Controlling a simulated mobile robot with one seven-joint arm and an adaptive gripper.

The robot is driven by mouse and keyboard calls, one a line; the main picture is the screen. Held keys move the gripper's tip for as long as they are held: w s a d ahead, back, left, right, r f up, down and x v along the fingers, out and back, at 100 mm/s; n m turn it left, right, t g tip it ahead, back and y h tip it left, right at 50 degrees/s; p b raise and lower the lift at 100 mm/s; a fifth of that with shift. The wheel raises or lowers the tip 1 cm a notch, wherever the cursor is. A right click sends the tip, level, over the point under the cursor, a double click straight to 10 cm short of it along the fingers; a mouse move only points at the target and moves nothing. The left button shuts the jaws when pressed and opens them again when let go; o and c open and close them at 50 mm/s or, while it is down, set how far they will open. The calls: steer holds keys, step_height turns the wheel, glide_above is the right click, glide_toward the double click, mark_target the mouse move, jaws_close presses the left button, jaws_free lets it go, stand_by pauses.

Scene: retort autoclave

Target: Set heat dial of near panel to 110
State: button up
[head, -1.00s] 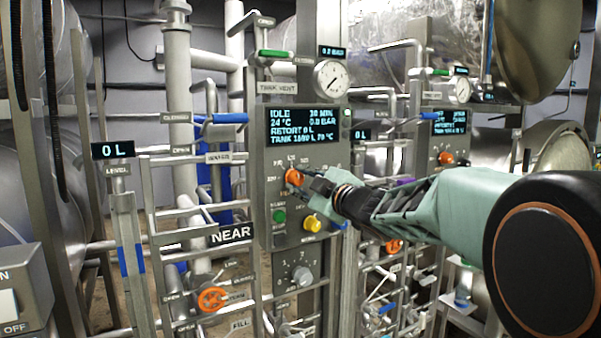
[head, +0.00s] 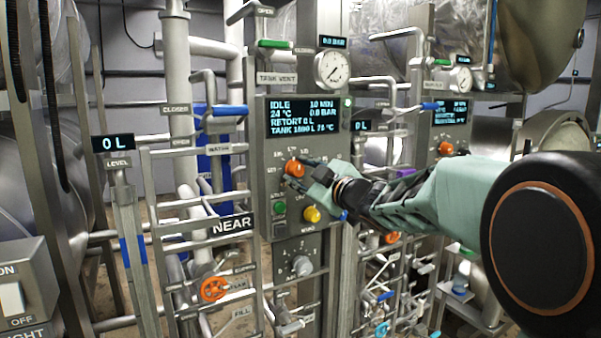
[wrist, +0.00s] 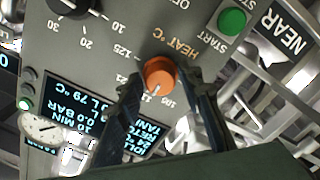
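The near panel (head: 262,215) has a dark screen (head: 303,118) reading IDLE, 10 MIN, 24 °C, 0.0 BAR. Its orange heat dial (head: 294,168) sits below the screen and also shows in the wrist view (wrist: 160,74), marked HEAT °C. The numbers 125 and 105 are readable around it; a finger partly covers the scale between them. A pale mark shows at the dial's edge on the 105 side; its exact setting is unclear. My gripper (wrist: 165,82) has its fingers apart, one on each side of the dial. I cannot tell whether they touch it.
Green (head: 279,207) and yellow (head: 312,214) buttons sit just below the dial, and a grey knob (head: 302,266) lower down. The black minutes dial (wrist: 68,6) is beside it in the wrist view. Pipes, valve handles and a second panel (head: 450,125) crowd around.

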steer(key=shift+o, duration=0.9)
steer(key=shift+s+d, duration=0.15)
steer(key=v, duration=1.1)
steer(key=shift+s, duration=0.3)
steer(key=shift+d, duration=0.15)
